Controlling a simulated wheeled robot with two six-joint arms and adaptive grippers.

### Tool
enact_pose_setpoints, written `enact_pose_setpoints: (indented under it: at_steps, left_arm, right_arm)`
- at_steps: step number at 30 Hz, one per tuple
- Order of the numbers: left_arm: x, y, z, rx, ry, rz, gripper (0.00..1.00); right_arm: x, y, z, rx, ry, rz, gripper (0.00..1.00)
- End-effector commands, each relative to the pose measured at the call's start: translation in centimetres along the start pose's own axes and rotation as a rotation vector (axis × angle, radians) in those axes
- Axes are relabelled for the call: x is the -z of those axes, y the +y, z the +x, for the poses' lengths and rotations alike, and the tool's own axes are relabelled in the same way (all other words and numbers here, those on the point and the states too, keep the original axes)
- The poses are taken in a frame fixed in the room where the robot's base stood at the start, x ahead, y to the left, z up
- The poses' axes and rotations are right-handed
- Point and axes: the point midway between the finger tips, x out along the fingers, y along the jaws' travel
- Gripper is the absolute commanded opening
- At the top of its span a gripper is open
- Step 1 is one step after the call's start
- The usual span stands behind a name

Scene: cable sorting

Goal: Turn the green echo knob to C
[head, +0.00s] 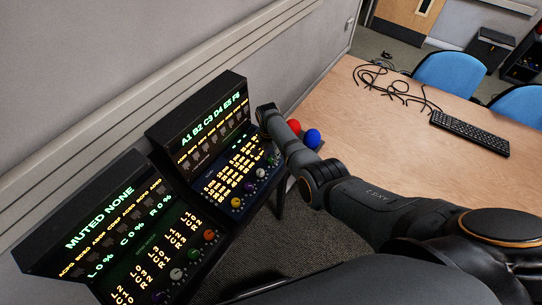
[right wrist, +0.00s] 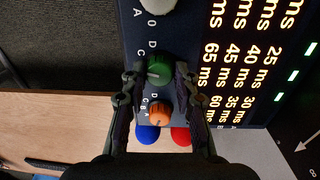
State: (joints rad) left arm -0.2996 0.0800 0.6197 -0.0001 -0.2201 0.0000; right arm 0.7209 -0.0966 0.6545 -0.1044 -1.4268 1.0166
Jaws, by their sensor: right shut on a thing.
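The green knob (right wrist: 159,69) sits on a dark console panel (right wrist: 190,20) in the right wrist view, between a white knob and an orange knob. Small letters, D and C among them, are printed beside it. My right gripper (right wrist: 157,76) has one finger on each side of the green knob and is shut on it. I cannot make out which letter the knob points to. In the head view my right arm reaches to the right-hand console (head: 160,129), and its fingers are hard to make out. My left gripper is not in view.
The orange knob (right wrist: 159,112) is close by the fingers, and a white knob (right wrist: 158,5) is on the other side. A second console (head: 60,205) stands at left. A red ball (head: 294,126) and a blue ball (head: 312,138) are near the wooden table (head: 380,130).

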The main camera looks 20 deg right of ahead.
Motion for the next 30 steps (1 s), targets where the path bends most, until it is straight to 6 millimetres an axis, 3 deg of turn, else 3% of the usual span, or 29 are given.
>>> enact_pose_setpoints:
  at_steps: [15, 30]
  left_arm:
    - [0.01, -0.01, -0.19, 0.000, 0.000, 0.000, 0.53]
    - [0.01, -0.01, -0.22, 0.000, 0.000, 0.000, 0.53]
  right_arm:
    - [0.05, 0.02, -0.06, 0.001, -0.019, 0.337, 0.00]
    - [0.06, 0.00, -0.05, 0.002, -0.023, 0.407, 0.00]
